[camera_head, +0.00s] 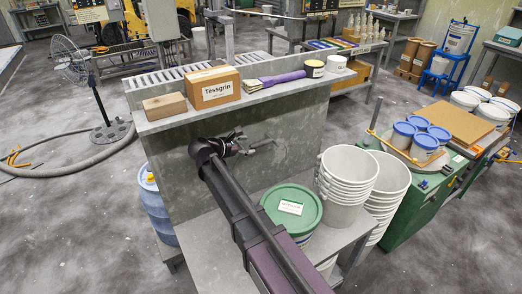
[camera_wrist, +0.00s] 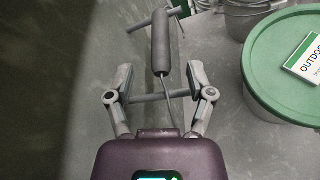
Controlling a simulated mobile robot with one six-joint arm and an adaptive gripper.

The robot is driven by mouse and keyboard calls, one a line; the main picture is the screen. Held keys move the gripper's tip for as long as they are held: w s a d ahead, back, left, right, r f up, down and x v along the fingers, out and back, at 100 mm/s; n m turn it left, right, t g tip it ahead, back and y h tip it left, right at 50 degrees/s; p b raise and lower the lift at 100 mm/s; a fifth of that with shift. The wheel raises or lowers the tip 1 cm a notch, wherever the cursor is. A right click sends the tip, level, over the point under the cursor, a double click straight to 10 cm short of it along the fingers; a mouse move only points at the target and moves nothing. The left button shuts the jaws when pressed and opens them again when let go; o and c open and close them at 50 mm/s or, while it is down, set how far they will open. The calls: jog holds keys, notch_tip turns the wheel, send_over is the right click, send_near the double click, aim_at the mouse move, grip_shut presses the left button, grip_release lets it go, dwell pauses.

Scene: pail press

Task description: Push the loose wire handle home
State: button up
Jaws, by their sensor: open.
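My gripper (camera_head: 240,146) is in front of the grey panel under the shelf. In the wrist view my gripper (camera_wrist: 160,70) is open, its two fingers spread apart. A dark grey cylindrical grip (camera_wrist: 161,44) lies between and beyond the fingertips, with a thin wire running from its near end toward my palm. A thin bar crosses at its far end and another crosses between the fingers. I cannot tell whether the fingers touch anything. In the head view a small grey bar (camera_head: 263,144) shows beyond my gripper. The green-lidded pail (camera_head: 291,208) stands right of my arm; it also shows in the wrist view (camera_wrist: 262,75).
Stacked white pails (camera_head: 348,172) stand right of the green-lidded pail. The shelf above holds a wooden block (camera_head: 165,106), a Tessgrin box (camera_head: 212,87) and a purple-handled brush (camera_head: 275,81). A blue bottle (camera_head: 154,205) stands at left.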

aim_at(256, 144)
jog(key=shift+w+d+f, duration=0.2)
jog(key=shift+w+d, duration=0.15)
jog(key=shift+d, duration=0.1)
jog(key=shift+w, duration=0.1)
jog(key=shift+b+x, duration=1)
jog(key=shift+x, duration=1.5)
grip_shut()
